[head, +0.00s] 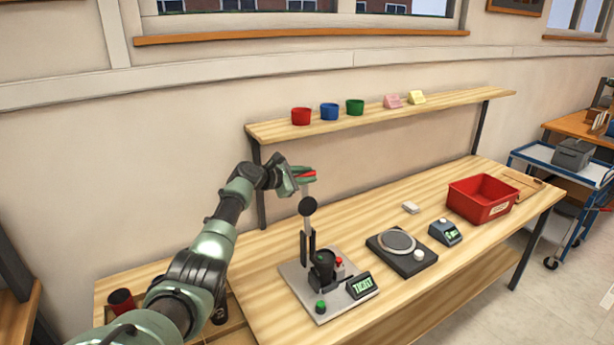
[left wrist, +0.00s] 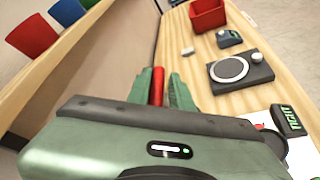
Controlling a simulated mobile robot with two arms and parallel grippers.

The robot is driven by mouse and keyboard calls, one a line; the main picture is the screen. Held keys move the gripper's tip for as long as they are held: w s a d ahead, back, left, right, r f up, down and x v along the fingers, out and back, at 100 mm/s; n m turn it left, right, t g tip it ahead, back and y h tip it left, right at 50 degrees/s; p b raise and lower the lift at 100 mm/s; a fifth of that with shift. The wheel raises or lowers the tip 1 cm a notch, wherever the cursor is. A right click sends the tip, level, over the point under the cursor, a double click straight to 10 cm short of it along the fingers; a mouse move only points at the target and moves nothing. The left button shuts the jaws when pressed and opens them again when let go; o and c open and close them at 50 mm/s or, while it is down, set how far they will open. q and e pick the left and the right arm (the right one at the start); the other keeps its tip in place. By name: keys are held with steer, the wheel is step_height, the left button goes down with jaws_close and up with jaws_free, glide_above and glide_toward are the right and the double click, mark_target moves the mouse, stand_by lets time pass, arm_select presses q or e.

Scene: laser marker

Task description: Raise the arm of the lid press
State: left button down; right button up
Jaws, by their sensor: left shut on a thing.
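The lid press (head: 300,290) stands on a grey base plate at the left part of the workbench. Its arm (head: 309,228) points up, close to upright, with a black round part along it. The arm's red handle (head: 305,174) is at the top. My left gripper (head: 302,176) is shut on the red handle, and its fingers hide part of it. In the left wrist view the red handle (left wrist: 157,86) sits between the two green fingers. A dark jar (head: 322,270) is at the press's foot. A small display (head: 361,286) on the base reads "TIGHT". My right gripper is out of view.
A wall shelf (head: 390,120) with red, blue and green cups runs behind the gripper. A round-plated device (head: 402,252), a small meter (head: 445,232) and a red bin (head: 482,199) stand to the right on the workbench (head: 470,270).

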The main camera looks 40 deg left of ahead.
arm_select(q)
steer(key=shift+s+f, duration=0.1)
steer(key=shift+f, duration=0.3)
steer(key=c, duration=1.4)
jaws_free()
steer(key=shift+a, duration=0.1)
steer(key=shift+o, duration=0.2)
steer(key=shift+a, duration=0.15)
steer(key=shift+r, duration=0.1)
steer(key=shift+s+r, duration=0.15)
steer(key=shift+s, duration=0.3)
steer(key=b+v, duration=0.1)
steer(key=v, duration=0.5)
steer(key=shift+s, duration=0.4)
steer(key=shift+a, duration=0.1)
